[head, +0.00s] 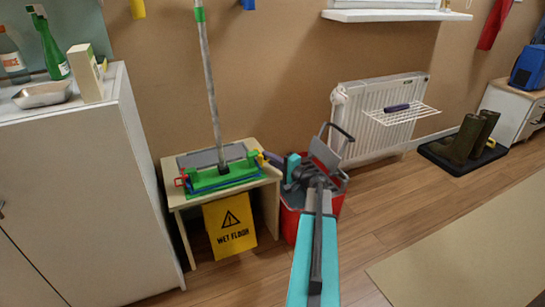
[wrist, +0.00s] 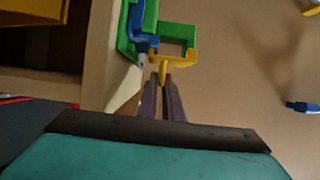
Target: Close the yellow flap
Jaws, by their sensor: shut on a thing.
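The yellow flap (wrist: 187,57) shows in the wrist view as a bracket at the near edge of a green frame (wrist: 176,31), with a narrow tab towards me. My gripper (wrist: 163,82) is shut on this tab with its dark, slim fingers. In the head view my gripper (head: 272,159) reaches left to the right end of a green mop holder (head: 222,178) on a small wooden table (head: 272,174). The flap is small and mostly hidden there. A blue clip (wrist: 140,42) sits left of the flap in the wrist view.
A grey mop pole (head: 209,75) rises from the holder. A red bucket (head: 290,222) stands under my arm. A white cabinet (head: 75,180) is at left.

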